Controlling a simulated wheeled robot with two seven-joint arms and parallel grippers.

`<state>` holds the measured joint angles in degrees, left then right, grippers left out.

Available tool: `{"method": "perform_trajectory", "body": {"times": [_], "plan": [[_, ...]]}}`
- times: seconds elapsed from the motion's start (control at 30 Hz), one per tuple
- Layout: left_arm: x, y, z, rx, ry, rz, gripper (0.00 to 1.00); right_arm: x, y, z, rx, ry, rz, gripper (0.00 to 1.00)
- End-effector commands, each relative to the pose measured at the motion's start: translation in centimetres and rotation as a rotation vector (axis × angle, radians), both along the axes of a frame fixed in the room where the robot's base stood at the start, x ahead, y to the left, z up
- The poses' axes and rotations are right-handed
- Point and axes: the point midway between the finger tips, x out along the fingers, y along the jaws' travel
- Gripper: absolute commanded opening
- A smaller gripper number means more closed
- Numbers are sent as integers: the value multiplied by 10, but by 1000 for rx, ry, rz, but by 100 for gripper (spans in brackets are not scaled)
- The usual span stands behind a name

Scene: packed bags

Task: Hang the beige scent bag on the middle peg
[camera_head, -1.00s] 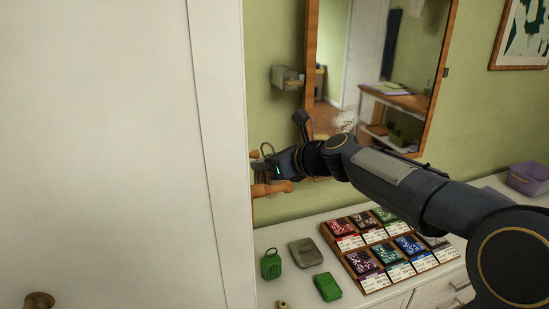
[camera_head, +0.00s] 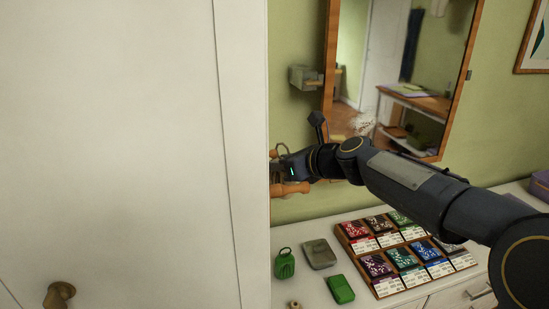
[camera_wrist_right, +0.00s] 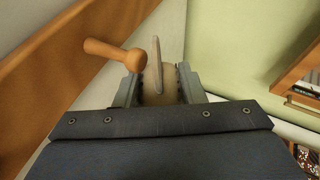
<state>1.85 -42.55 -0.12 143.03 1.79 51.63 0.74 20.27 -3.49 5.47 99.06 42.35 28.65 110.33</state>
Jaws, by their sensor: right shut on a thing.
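My right gripper (camera_head: 284,168) reaches in from the right to the wooden pegs by the white panel's edge. In the wrist view my right gripper (camera_wrist_right: 160,88) is shut on the beige scent bag (camera_wrist_right: 153,92), whose loop (camera_wrist_right: 156,62) stands up between the fingers. A wooden peg (camera_wrist_right: 112,52) sticks out from a wooden board (camera_wrist_right: 50,62), its round tip close to the left finger. The loop appears beside the peg tip, not around it. In the head view a peg (camera_head: 292,188) shows just below the gripper. The panel hides most of the rack, so I cannot tell which peg is the middle one.
A white panel (camera_head: 120,130) fills the left of the head view. On the white counter below are a green bag (camera_head: 285,266), a grey item (camera_head: 319,254), another green item (camera_head: 340,289) and a wooden card tray (camera_head: 386,290). A mirror (camera_head: 474,30) hangs behind my arm.

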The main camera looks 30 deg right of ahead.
Motion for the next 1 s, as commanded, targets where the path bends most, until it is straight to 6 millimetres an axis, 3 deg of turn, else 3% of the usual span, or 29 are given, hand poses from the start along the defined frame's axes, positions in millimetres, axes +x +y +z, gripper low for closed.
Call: {"method": "perform_trajectory", "body": {"times": [0.53, 1.0], "plan": [[0, 0, 4, 0, 0, 0, 36, 0, 1, 1, 0, 0, 0, 13], [0, 0, 12, 0, 0, 0, 36, 3, 14, 1, 0, 0, 1, 13]]}}
